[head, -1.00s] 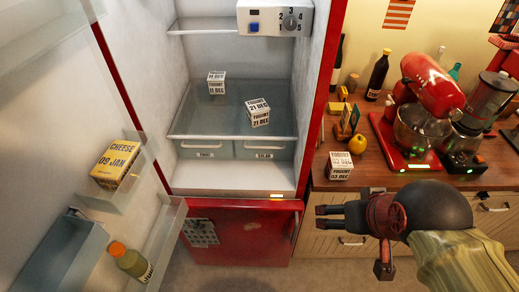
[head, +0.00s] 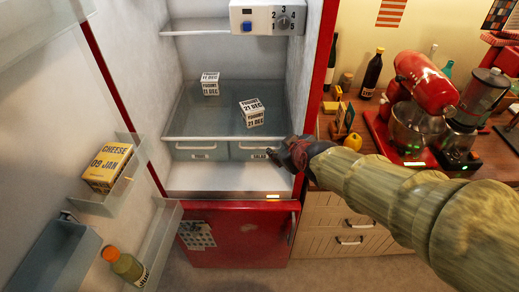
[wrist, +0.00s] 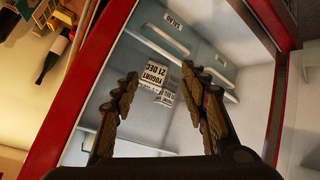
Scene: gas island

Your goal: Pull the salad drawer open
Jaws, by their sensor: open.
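The salad drawer (head: 250,150) is the right of two grey drawers low in the open fridge, under a clear shelf. It looks shut, and its label and handle show on the front. In the wrist view its label and handle (wrist: 158,38) appear beyond the fingers, towards the top. My gripper (head: 281,157) is at the fridge opening, just right of the salad drawer's front. In the wrist view my gripper (wrist: 160,78) is open, its fingers spread apart with nothing between them. I cannot tell the exact gap to the handle.
The fruit drawer (head: 200,150) is to the left. Two yogurt boxes (head: 210,83) (head: 252,112) sit on the shelf above. The open fridge door at left carries a cheese box (head: 107,167) and a bottle (head: 124,265). The red right frame (head: 327,62) and counter are close to my arm.

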